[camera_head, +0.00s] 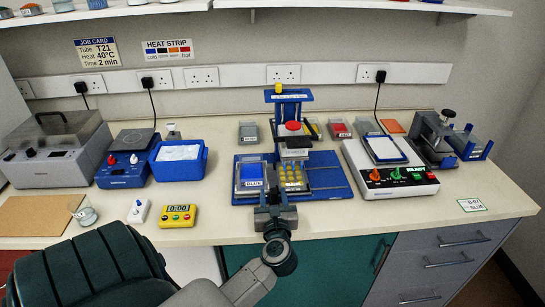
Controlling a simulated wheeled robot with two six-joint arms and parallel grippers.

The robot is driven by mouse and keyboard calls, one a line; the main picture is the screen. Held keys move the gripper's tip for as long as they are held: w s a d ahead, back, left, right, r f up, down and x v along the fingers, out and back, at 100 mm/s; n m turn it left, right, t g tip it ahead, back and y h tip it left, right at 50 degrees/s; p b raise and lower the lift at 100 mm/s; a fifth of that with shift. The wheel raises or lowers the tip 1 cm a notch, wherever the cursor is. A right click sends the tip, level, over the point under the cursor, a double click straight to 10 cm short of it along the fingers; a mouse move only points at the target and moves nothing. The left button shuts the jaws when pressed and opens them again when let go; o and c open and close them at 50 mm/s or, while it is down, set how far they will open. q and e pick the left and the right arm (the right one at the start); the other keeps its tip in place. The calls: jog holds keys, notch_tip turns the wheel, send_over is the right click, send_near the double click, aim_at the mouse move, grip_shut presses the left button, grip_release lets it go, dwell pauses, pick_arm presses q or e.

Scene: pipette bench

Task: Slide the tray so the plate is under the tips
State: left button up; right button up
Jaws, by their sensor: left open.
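The tray (270,193) sits on a blue slide base (334,180) on the bench. It carries a blue reservoir marked BLUE (250,174) on the left and a plate with yellow wells (292,178) on the right. A blue pipette stand (288,97) with a red knob (293,126) rises behind. Its grey head (294,145) is roughly in line with the plate; the tips are too small to make out. My left gripper (272,196) is open at the tray's front edge, between reservoir and plate; contact is unclear. My right gripper is out of view.
A blue tub (179,158) and a yellow timer (177,215) stand left. A control box with coloured knobs (392,178) stands close on the right, with a blue-grey device (448,140) beyond. The slide base is bare right of the plate.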

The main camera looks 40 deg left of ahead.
pick_arm(q)
jog(key=b+v, duration=0.3)
jog(key=v, duration=0.6)
jog(key=shift+s, duration=0.3)
